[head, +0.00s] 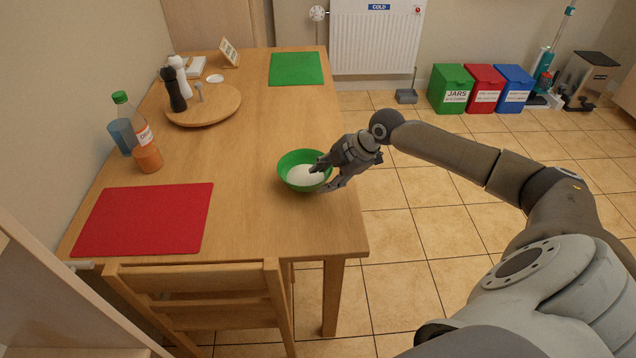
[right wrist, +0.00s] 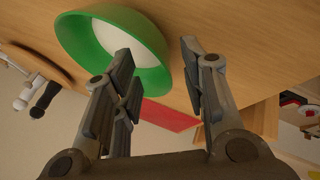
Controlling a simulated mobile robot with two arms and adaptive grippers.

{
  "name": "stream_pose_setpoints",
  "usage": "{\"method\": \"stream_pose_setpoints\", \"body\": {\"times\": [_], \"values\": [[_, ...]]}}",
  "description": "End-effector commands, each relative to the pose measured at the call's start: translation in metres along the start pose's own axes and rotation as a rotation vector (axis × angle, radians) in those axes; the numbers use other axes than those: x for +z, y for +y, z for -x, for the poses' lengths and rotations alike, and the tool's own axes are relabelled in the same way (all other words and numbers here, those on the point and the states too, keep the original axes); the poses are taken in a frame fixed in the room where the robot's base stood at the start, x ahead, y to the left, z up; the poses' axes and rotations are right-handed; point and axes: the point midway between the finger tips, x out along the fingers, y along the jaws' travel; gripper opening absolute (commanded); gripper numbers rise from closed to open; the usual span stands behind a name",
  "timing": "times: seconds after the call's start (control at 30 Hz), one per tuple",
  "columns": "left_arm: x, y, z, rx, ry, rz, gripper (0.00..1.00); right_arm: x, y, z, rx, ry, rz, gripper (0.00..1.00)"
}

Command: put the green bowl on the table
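The green bowl (head: 291,181) is on the wooden table (head: 245,215), near its right edge. It looks upright, with a white inside or white contents. My right gripper (head: 323,176) is at the bowl's right side. In the right wrist view the gripper (right wrist: 157,58) has its fingers apart. One finger overlaps the inside of the green bowl (right wrist: 152,70) and the other is outside, so the rim lies between them. Neither finger clearly presses on the rim. My left gripper is not in view.
A red mat (head: 145,220) and a green mat (head: 297,68) lie on the table. A chair (head: 205,290) is at the front. The table's middle is clear.

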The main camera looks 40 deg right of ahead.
Motion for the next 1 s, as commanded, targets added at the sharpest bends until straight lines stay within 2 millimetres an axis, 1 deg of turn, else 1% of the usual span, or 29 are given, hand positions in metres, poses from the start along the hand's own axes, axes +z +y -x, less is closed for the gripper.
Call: {"method": "stream_pose_setpoints", "body": {"times": [0.03,0.2,0.4,0.6,1.0], "values": [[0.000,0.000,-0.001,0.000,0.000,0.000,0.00,0.001,-0.001,0.011,-0.001,-0.004,0.004,0.39],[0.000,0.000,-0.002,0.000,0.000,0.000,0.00,0.001,-0.001,0.042,-0.002,-0.004,0.004,0.39],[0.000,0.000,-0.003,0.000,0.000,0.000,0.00,0.001,-0.001,0.064,-0.001,-0.002,0.001,0.39],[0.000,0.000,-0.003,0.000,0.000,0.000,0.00,0.000,-0.001,0.071,-0.002,0.000,0.001,0.39],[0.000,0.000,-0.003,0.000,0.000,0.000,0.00,-0.001,0.000,0.071,-0.001,0.000,0.001,0.39]]}}
